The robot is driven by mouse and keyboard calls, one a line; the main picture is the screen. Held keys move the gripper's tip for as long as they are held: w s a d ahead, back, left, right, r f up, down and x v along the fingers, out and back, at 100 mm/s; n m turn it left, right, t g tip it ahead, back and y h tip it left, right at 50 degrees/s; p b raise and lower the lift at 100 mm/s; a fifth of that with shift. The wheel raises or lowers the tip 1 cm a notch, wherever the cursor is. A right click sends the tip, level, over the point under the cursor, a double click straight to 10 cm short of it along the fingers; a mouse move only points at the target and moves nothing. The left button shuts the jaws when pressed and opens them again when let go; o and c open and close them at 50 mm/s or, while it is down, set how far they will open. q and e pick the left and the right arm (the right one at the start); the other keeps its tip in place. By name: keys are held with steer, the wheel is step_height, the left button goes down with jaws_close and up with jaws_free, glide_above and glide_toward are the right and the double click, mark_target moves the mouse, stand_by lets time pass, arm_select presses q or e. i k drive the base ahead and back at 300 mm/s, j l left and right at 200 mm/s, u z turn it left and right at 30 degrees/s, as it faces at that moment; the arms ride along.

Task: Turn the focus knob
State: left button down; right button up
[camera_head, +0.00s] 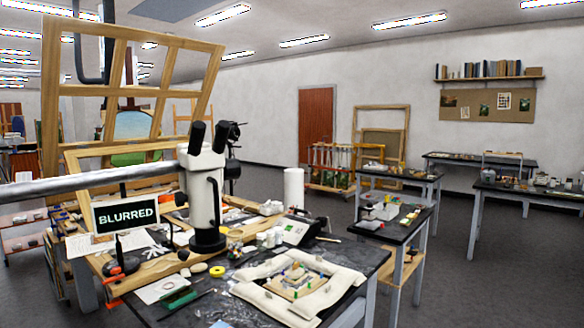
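A white microscope (202,190) with two black eyepieces stands upright over the dark worktable (362,268), left of the middle. A black curved part (213,200) shows on its front; I cannot tell whether this is the focus knob, and no other knob is clear. A small dark screen (125,214) left of the microscope reads "BLURRED" in pale letters. A gilt fragment (297,284) with coloured bits lies on a pale padded ring (262,290) at the table's front. Neither of my grippers is in view.
A white cylinder (294,188), small jars (268,239), a green tool (180,299) and a yellow ring (217,271) crowd the tabletop. A large wooden frame (133,90) rises behind.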

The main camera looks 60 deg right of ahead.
mark_target(232, 170)
steer(key=i+l+z, duration=0.1)
steer(key=l+z, duration=0.25)
steer(key=l, duration=2.95)
steer(key=i+l+z, duration=0.2)
steer(key=l, duration=0.1)
